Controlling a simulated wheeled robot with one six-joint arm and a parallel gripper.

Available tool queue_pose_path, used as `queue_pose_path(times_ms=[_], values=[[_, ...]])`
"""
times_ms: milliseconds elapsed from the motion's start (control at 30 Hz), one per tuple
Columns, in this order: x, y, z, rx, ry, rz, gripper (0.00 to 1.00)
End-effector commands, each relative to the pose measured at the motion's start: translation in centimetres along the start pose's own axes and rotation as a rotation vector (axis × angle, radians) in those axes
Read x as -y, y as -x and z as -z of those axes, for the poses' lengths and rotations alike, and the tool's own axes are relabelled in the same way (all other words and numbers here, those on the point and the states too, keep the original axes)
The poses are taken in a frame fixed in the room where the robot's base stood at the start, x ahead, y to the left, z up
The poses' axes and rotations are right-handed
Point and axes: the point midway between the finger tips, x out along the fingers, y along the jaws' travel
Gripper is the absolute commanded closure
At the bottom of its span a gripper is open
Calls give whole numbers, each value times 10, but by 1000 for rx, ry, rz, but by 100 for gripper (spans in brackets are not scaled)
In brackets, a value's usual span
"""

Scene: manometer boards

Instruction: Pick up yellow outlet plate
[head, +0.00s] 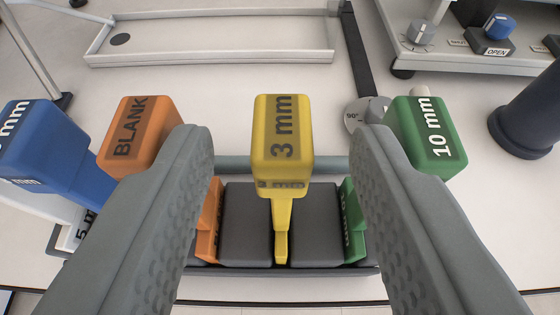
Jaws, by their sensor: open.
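My gripper (283,160) is open, with one grey finger to the left and one to the right of the yellow plate. Clear gaps show between the plate and both fingers. The fingers partly hide the orange plate and the green plate in the same rack.
An orange "BLANK" plate (138,137) stands left and a green "10 mm" plate (430,134) right, both close outside my fingers. A blue plate (45,150) is at far left. Behind are a white tray (210,48), a control panel (470,50) and a dark cylinder (528,118).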

Motion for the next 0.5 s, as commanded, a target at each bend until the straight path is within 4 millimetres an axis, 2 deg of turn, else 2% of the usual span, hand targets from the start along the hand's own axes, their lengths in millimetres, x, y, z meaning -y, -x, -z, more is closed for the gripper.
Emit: queue_pose_path(times_ms=[100,300,500], values=[[0,-6,1,-1,0,0,56],[0,-6,0,-1,0,0,58],[0,-6,0,0,0,0,98]])
